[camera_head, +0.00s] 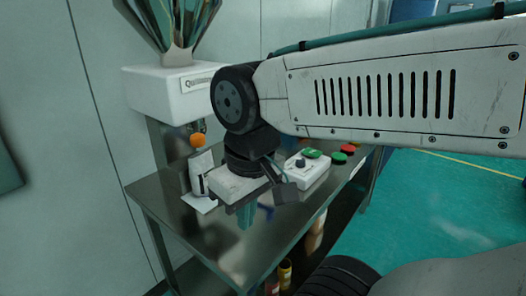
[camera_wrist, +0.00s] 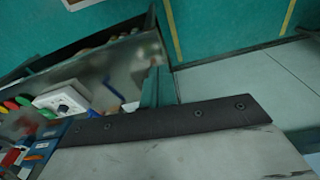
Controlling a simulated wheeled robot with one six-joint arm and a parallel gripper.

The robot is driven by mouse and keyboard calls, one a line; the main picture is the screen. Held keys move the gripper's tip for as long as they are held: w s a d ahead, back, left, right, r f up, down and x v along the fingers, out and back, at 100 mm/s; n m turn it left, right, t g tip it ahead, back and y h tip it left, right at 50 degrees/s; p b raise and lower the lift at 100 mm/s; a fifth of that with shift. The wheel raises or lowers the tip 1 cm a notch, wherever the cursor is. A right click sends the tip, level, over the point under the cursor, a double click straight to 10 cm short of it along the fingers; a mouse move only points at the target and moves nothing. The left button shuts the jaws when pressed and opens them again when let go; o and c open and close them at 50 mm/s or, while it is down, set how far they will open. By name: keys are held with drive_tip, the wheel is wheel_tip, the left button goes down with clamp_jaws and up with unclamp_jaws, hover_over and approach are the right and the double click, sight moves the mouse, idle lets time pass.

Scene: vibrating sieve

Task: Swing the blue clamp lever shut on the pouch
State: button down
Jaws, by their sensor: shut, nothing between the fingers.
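My gripper (camera_head: 246,217) hangs over the metal table in the head view, its teal fingers pointing down and shut with nothing between them. In the wrist view the teal fingers (camera_wrist: 152,88) stick out beyond the dark bar of my gripper body. A white upright piece (camera_head: 200,172), possibly the pouch, stands left of my gripper under the machine's outlet. A small blue piece (camera_head: 267,211) shows on the table just right of my fingers; I cannot tell whether it is the clamp lever. A small blue part also shows in the wrist view (camera_wrist: 113,91). My gripper hides much of the clamp area.
The white machine (camera_head: 165,93) with its green hopper and an orange knob (camera_head: 197,140) stands at the back left. A white control box (camera_head: 307,172) with a dark knob sits right of my gripper, near green and red buttons (camera_head: 339,158). The table's front strip (camera_head: 225,258) is clear.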

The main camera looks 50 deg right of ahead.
drive_tip(key=w+d+r+m+h, duration=0.1)
drive_tip(key=w+d+r+m, duration=0.15)
drive_tip(key=w+d, duration=0.55)
drive_tip(key=w+d+r+m, duration=0.1)
drive_tip(key=w+d+m, duration=0.3)
drive_tip(key=w, duration=0.5)
drive_tip(key=w+d+f+m, duration=0.1)
drive_tip(key=w+d+f, duration=0.1)
drive_tip(key=d, duration=0.6)
drive_tip(key=w+d+f+m+h, duration=0.1)
drive_tip(key=w+d, duration=0.3)
drive_tip(key=d, duration=0.4)
drive_tip(key=w+d+f+m+t+h, duration=0.1)
drive_tip(key=w+d, duration=0.3)
drive_tip(key=d, duration=0.5)
drive_tip(key=shift+f, duration=0.85)
wheel_tip(320, 180, down, 10)
drive_tip(key=shift+s+a+r, duration=0.2)
drive_tip(key=shift+a, duration=0.1)
